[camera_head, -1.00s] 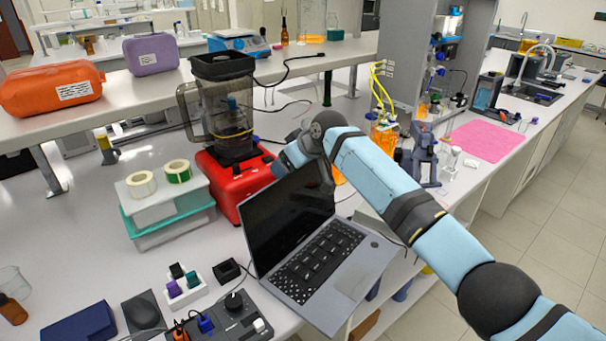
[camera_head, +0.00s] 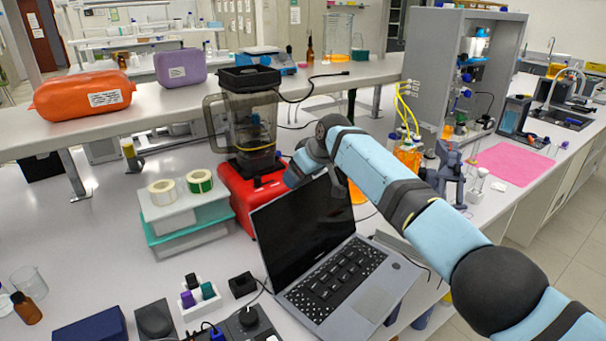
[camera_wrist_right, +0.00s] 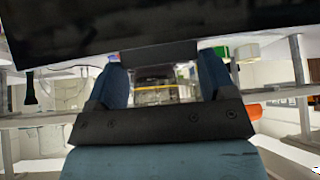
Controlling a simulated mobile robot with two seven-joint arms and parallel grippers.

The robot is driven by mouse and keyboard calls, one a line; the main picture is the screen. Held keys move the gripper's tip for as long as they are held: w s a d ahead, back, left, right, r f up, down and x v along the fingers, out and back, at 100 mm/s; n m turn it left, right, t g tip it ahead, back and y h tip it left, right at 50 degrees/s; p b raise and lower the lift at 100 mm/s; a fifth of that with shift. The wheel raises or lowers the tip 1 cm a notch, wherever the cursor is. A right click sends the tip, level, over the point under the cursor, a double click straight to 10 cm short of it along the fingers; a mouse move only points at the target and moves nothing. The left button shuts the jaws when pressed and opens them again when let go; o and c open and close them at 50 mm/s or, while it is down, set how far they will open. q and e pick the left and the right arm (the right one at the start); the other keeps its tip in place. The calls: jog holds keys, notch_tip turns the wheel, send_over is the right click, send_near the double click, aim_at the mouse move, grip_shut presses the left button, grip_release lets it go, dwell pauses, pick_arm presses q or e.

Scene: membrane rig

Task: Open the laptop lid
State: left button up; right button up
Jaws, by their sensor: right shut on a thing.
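The laptop (camera_head: 367,293) stands on the bench with its lid (camera_head: 300,232) raised and leaning back, dark screen facing me. The keyboard base lies flat and uncovered. My right arm reaches over the laptop from the right, its wrist behind the lid's top edge. In the right wrist view my right gripper (camera_wrist_right: 165,73) is shut on the lid, whose dark panel fills the top of the picture; the exact contact is hard to see. The lid largely hides the fingers in the head view. My left gripper is not in view.
A red-based blender (camera_head: 250,125) stands close behind the lid. Stacked boxes (camera_head: 185,218) with tape rolls stand left of it. A small vial rack (camera_head: 199,302), a black block (camera_head: 242,285) and a control box (camera_head: 250,325) crowd the laptop's left side. The bench edge is close at right.

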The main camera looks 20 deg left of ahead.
jog(key=o, duration=1.2)
jog(key=shift+d+f, duration=0.1)
jog(key=shift+f, duration=0.1)
jog(key=shift+o, duration=0.2)
jog(key=shift+s+d+r, duration=0.15)
jog(key=shift+r, duration=0.3)
jog(key=b+v, duration=0.1)
jog(key=v, duration=1.2)
jog(key=shift+d+f, duration=0.1)
